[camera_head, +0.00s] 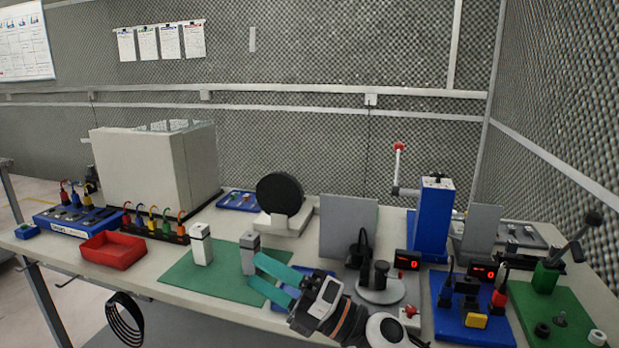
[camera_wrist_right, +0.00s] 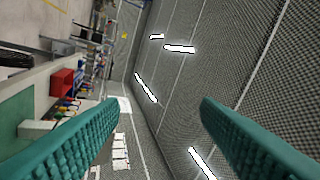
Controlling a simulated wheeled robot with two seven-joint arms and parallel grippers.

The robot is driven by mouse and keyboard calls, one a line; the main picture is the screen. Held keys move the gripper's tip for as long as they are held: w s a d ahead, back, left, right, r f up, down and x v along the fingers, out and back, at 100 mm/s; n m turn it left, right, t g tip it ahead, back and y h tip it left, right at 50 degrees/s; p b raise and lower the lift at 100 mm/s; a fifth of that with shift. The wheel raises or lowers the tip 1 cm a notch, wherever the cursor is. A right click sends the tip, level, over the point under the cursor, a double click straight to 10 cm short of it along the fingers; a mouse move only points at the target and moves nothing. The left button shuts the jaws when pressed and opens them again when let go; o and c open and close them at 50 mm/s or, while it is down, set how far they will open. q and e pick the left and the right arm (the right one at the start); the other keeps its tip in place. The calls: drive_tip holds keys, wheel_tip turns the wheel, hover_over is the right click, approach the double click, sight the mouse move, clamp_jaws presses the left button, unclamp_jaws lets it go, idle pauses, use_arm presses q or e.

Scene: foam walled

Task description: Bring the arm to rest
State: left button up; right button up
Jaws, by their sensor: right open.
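My right gripper (camera_head: 268,276) reaches in from the bottom of the head view, with its two teal fingers apart and nothing between them. The fingers point left, over the right part of the green mat (camera_head: 190,272). In the right wrist view the two teal fingers (camera_wrist_right: 158,128) stand wide apart with only the far wall and ceiling lights between them. A grey block (camera_head: 249,254) stands upright just behind the fingertips; I cannot tell whether they touch. A white block (camera_head: 201,244) stands further left on the mat. My left gripper is not in view.
A red tray (camera_head: 113,250) and a row of coloured plugs (camera_head: 155,226) lie to the left. A blue press (camera_head: 433,215), a blue board (camera_head: 470,318) and a green board (camera_head: 560,315) crowd the right. A large pale box (camera_head: 150,165) stands at the back left.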

drive_tip(key=w+d+f+m+t+h, duration=0.1)
drive_tip(key=d+f+m+t+h, duration=0.2)
drive_tip(key=d+m+t+h, duration=0.5)
drive_tip(key=w+d+f+m+t+h, duration=0.25)
drive_tip(key=f+m+t+h, duration=0.2)
drive_tip(key=m, duration=0.75)
drive_tip(key=s+d+f+m+g+h, duration=0.25)
drive_tip(key=d+f+m+h, duration=0.2)
drive_tip(key=f, duration=0.25)
drive_tip(key=s+d+f+m+g+h, duration=0.2)
drive_tip(key=s+d+f+m+h, duration=0.15)
drive_tip(key=d+f+m, duration=0.2)
drive_tip(key=s+d+f+m+g, duration=0.25)
drive_tip(key=s+f+g, duration=0.4)
drive_tip(key=s, duration=0.55)
drive_tip(key=s+d+f+m+g, duration=0.2)
drive_tip(key=s+d+f+g, duration=0.25)
drive_tip(key=s+f, duration=0.5)
drive_tip(key=s+f+g+p, duration=0.1)
drive_tip(key=s+f, duration=0.1)
drive_tip(key=f, duration=1)
drive_tip(key=s+f+g, duration=0.1)
drive_tip(key=s+f, duration=0.1)
drive_tip(key=f, duration=1.1)
drive_tip(key=s+d+f+g, duration=0.1)
drive_tip(key=s+d+f, duration=0.1)
drive_tip(key=s+f, duration=1.1)
drive_tip(key=shift+s+d+n+h+p, duration=0.15)
drive_tip(key=shift+s+n+h+p, duration=0.3)
drive_tip(key=shift+s, duration=0.75)
